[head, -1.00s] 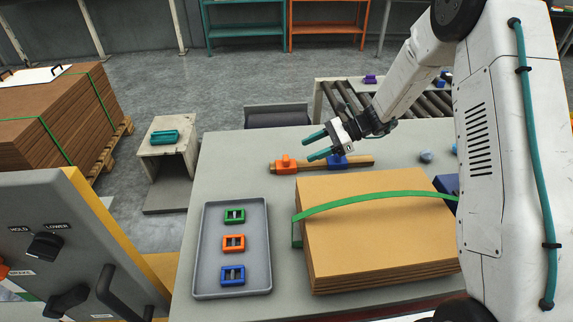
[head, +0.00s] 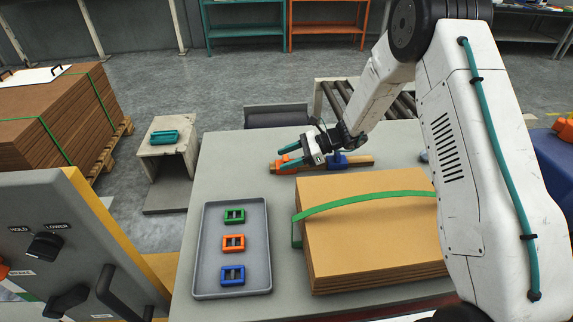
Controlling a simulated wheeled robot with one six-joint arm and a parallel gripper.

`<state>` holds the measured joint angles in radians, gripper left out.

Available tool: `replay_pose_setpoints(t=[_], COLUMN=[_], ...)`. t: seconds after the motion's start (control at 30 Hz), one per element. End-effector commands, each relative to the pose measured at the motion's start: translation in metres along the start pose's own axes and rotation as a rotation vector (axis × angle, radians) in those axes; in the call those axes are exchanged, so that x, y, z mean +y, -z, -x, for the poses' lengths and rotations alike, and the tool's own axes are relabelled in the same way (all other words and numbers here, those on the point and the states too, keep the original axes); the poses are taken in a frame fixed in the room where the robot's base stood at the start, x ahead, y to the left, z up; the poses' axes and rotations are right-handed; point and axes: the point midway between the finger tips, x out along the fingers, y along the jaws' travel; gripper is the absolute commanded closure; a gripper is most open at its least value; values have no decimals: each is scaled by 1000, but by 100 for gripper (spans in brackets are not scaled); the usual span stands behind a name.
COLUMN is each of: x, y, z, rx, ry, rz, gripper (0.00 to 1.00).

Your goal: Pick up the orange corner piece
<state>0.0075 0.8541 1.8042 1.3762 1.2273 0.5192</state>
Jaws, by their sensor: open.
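The orange corner piece (head: 279,168) sits at the left part of a wooden bar (head: 357,162) on the grey table, and my gripper partly hides it. My gripper (head: 286,155), with teal fingertips, is open over the orange piece, pointing left. I cannot tell whether the fingers touch the piece or are around it. A blue corner piece (head: 337,161) sits on the same bar, to the right of the orange one.
A grey tray (head: 207,222) holds green, orange and blue buckles. A cardboard stack (head: 365,240) with a green strap (head: 365,201) lies just in front of the bar. The press panel (head: 60,220) stands at the left. The table (head: 225,165) behind the tray is clear.

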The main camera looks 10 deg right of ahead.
Motion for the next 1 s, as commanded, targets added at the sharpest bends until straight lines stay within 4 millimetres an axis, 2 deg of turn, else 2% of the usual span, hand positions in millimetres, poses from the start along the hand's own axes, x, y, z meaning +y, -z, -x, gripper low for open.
replay_pose_setpoints(t=[0.07,0.23,0.6,1.0], x=[0,0,0,0], y=[0,0,-6,-74], z=[0,0,3,32], rx=[0,0,0,0], ry=[0,0,1,2], rz=[0,0,2,3], gripper=[44,91,92,92])
